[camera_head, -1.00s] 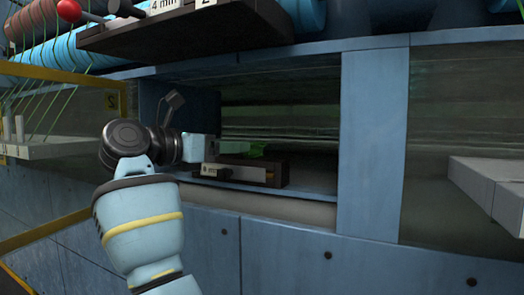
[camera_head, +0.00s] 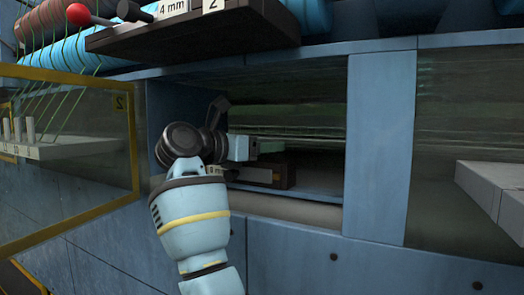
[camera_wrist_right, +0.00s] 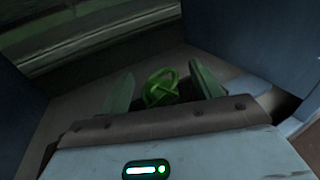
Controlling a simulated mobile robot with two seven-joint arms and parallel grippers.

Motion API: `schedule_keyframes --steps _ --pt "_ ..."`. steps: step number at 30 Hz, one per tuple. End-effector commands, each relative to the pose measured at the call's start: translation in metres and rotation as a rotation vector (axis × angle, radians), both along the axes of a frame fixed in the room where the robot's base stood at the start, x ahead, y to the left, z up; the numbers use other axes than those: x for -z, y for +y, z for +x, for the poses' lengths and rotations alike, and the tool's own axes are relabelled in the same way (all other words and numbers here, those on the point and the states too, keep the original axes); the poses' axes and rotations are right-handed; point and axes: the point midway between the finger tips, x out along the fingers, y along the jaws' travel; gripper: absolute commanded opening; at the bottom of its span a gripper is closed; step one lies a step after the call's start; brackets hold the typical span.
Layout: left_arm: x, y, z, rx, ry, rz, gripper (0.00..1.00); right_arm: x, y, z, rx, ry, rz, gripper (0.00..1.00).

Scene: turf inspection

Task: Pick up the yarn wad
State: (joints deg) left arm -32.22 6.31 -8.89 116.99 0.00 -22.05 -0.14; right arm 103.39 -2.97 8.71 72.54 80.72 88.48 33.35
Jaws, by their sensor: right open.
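The yarn wad (camera_wrist_right: 161,88) is a small bright green tangle of loops. In the right wrist view it sits between the two fingers of my right gripper (camera_wrist_right: 165,84), which are spread apart with dark space around it. In the head view my right gripper (camera_head: 268,148) reaches into the open compartment, above a dark tray (camera_head: 285,172) with a white label. The wad cannot be told apart from the greenish fingers there. Whether any finger touches the wad is not clear. My left gripper is not in view.
The compartment is framed by a blue post (camera_head: 378,150) at right and a blue side wall at left. A yellow-edged clear door (camera_head: 95,170) stands open at left. A dark shelf (camera_head: 200,32) with labels juts out above.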

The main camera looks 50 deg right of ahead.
Motion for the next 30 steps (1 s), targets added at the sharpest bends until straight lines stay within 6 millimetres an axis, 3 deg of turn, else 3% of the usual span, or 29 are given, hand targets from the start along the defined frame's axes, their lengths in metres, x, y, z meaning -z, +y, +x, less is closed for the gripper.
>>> schedule_keyframes --steps 8,19,30 --pt "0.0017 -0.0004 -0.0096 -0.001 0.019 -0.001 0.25 0.0002 -0.0021 -0.0001 -0.001 0.000 0.000 0.63" --pt "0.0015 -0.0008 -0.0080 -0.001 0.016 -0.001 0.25 0.0002 -0.0018 0.0000 -0.001 0.000 0.000 0.15" --pt "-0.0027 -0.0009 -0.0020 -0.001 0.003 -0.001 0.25 -0.0047 -0.0021 -0.0018 -0.001 -0.002 0.000 0.15"
